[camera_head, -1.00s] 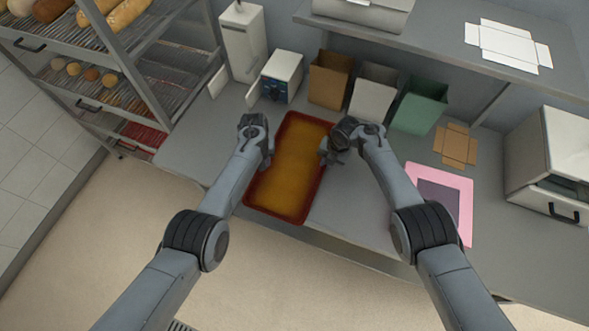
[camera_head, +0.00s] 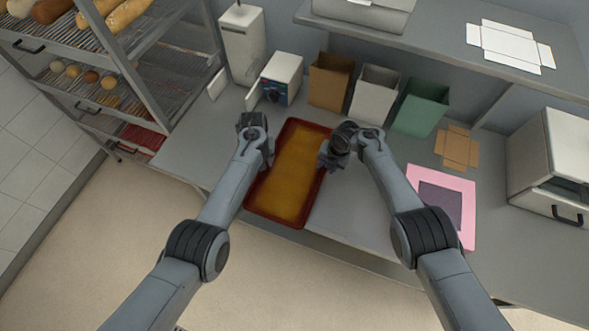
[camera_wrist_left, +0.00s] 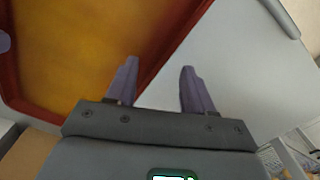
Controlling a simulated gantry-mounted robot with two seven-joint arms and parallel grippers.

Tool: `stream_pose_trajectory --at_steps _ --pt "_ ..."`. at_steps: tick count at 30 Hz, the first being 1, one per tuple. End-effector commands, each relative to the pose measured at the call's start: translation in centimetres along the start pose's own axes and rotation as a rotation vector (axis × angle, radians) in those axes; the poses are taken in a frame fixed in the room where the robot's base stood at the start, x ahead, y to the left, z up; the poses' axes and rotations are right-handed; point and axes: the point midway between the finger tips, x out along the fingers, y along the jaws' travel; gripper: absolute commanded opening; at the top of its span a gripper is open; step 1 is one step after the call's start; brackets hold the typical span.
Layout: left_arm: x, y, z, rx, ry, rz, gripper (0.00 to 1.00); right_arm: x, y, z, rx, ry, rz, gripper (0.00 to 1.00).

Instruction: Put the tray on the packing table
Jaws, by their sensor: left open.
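The tray (camera_head: 287,190) has a dark red rim and an orange-yellow inside. It lies on the grey packing table (camera_head: 345,215), with its near end at the table's front edge. My left gripper (camera_head: 264,158) is at the tray's left side. In the left wrist view its two fingers (camera_wrist_left: 154,85) are apart with nothing held between them, beside the tray's rim (camera_wrist_left: 165,62). My right gripper (camera_head: 328,158) is at the tray's right rim. Its fingertips are small and partly hidden by the wrist, so I cannot tell whether they are open.
Brown, white and green bins (camera_head: 420,106) stand behind the tray, with a small white device (camera_head: 281,78) to their left. A pink-framed mat (camera_head: 468,215) and a brown flat carton (camera_head: 457,147) lie at right. A bread rack (camera_head: 150,75) stands at left.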

Motion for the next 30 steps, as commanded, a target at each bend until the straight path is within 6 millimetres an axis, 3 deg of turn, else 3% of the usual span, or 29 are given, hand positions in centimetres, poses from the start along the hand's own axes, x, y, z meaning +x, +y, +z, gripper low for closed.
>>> stream_pose_trajectory --at_steps 9,15,23,30 --pt "-5.7 0.0 -0.1 0.0 0.005 0.001 0.52 0.0 0.0 0.0 0.0 0.0 0.0 0.37" --pt "-8.5 -0.1 -0.1 -0.001 0.003 0.0 0.52 0.0 0.0 0.0 0.0 0.0 0.0 0.37" --pt "-9.9 0.0 0.0 -0.001 0.001 0.0 0.52 -0.5 0.0 0.1 0.0 -0.001 0.002 0.37" --pt "-10.0 0.0 0.0 -0.001 0.001 0.0 0.52 -2.8 0.0 0.1 -0.002 -0.004 0.001 0.37"
